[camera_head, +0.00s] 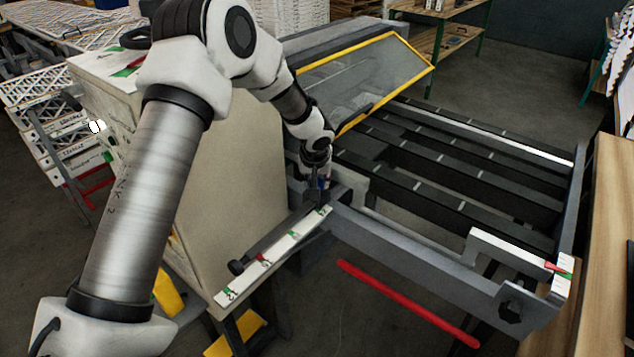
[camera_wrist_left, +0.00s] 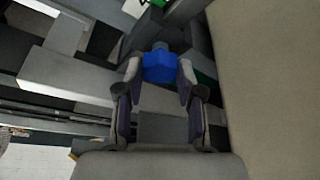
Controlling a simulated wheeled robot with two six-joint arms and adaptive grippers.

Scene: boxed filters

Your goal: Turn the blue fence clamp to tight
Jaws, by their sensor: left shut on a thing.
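The blue fence clamp (camera_wrist_left: 160,67) is a small blue knob between my left fingertips in the left wrist view. My left gripper (camera_wrist_left: 158,75) is shut on it, with one finger on each side. In the head view my left gripper (camera_head: 318,184) points down at the near left end of the machine's front rail, beside the cream cabinet. Only a trace of blue shows there, mostly covered by the fingers. I cannot tell from the pictures how far the clamp is turned. My right gripper is not in view.
The cream cabinet (camera_head: 235,180) stands close on the left of the gripper. A yellow-framed clear guard (camera_head: 370,80) is behind it. Dark slatted rails (camera_head: 450,170) extend right. A white strip with coloured marks (camera_head: 275,255) and a red bar (camera_head: 405,303) lie in front.

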